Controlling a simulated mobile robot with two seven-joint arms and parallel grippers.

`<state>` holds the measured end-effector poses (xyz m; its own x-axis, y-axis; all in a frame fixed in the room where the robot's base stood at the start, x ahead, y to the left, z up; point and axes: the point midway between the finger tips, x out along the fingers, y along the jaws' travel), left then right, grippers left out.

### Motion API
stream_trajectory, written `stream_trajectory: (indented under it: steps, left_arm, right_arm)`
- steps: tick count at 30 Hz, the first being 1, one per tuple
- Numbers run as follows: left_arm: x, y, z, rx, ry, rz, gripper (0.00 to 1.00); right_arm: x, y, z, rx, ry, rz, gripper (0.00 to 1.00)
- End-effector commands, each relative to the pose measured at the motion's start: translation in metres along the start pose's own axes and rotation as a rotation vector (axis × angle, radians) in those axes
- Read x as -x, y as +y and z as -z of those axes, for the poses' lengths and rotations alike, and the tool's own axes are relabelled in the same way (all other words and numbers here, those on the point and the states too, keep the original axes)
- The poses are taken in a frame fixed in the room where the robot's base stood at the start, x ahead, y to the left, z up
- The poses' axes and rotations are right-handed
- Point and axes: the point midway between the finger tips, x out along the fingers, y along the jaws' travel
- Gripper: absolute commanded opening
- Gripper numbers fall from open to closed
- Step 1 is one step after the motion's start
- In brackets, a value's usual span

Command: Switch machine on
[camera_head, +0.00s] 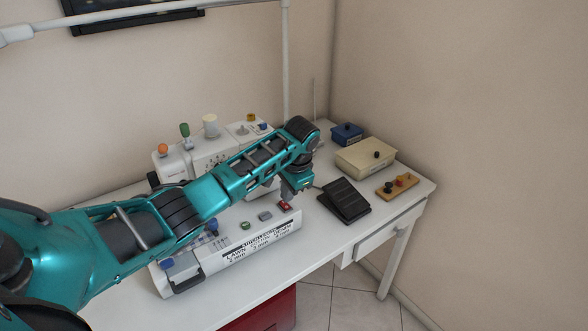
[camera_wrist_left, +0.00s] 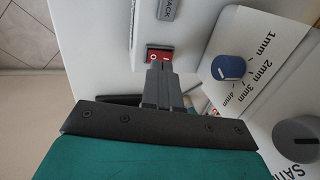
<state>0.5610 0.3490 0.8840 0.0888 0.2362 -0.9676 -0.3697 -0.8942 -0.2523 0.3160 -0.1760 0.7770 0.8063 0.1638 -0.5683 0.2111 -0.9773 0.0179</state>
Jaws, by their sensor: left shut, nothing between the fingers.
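A white sewing machine (camera_head: 235,258) stands on the white table, partly hidden behind my left arm. A red rocker switch (camera_head: 285,206) sits at the right end of its base. The switch (camera_wrist_left: 160,57) also shows in the wrist view, with white marks on its face. My left gripper (camera_head: 291,192) is just above the switch in the head view. In the wrist view the closed, empty fingertips (camera_wrist_left: 160,67) overlap the switch's near edge. I cannot tell whether they touch it or which way the rocker is tipped. My right gripper is not in view.
A blue knob (camera_wrist_left: 230,69) and a grey knob (camera_wrist_left: 295,139) lie right of the fingers. A black pedal (camera_head: 344,200), a beige box (camera_head: 365,158), a blue box (camera_head: 347,134) and a wooden board with knobs (camera_head: 397,187) stand on the table's right side.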

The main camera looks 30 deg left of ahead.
Motion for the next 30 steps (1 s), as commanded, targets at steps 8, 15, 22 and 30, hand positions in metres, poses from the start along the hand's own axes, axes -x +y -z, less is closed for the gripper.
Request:
stream_trajectory:
  steps: [8,15,22,30]
  left_arm:
    - [0.066,-0.010,0.003,0.005,0.012,0.012,0.00]
    - [0.104,-0.010,0.003,0.008,0.011,0.012,0.00]
    - [0.113,-0.009,0.002,0.008,0.009,0.012,0.00]
    - [0.112,-0.009,0.002,0.007,0.011,0.012,0.00]
  right_arm:
    - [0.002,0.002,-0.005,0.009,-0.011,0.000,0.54]
    - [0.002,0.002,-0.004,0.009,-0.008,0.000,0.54]
    - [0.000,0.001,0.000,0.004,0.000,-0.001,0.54]
    - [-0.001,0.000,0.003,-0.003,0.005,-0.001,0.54]
